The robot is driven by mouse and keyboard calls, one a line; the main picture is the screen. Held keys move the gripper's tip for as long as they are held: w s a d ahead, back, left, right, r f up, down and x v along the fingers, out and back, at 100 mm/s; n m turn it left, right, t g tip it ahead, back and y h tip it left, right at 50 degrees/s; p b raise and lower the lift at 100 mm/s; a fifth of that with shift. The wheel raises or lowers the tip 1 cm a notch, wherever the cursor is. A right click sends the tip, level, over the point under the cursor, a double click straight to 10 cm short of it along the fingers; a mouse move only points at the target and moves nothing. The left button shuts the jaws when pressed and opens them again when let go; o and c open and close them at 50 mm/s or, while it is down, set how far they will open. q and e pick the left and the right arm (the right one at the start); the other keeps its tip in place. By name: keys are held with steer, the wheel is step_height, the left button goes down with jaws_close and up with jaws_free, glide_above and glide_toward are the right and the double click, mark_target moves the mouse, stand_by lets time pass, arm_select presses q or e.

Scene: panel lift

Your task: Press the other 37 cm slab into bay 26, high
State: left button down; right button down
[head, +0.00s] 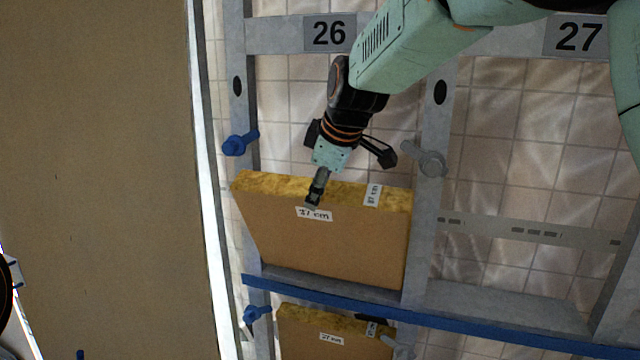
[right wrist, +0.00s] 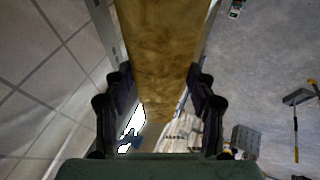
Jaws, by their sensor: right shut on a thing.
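A brown-faced slab (head: 320,240) with a yellow fibrous edge and "37 cm" labels stands in the upper part of bay 26 (head: 329,33). Its bottom is at the blue rail between the posts; its top leans out toward me, and its upper left corner overlaps the left post. My right gripper (head: 316,190) is shut on the middle of its top edge. In the right wrist view the fingers (right wrist: 153,95) are on both sides of the yellow edge (right wrist: 160,50). Another 37 cm slab (head: 335,338) sits in the bay below. My left gripper is not visible.
A blue latch (head: 238,144) is on the left post and a grey latch (head: 431,162) on the right post, above the slab. The blue rail (head: 440,315) crosses below. Bay 27 (head: 578,37) is empty at right. A large brown board (head: 100,170) fills the left.

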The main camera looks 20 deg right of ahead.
steer(key=c, duration=0.8)
jaws_free()
steer(key=o, duration=0.4)
steer(key=shift+w+d+f, duration=0.1)
steer(key=shift+d, duration=0.1)
steer(key=shift+a, duration=0.1)
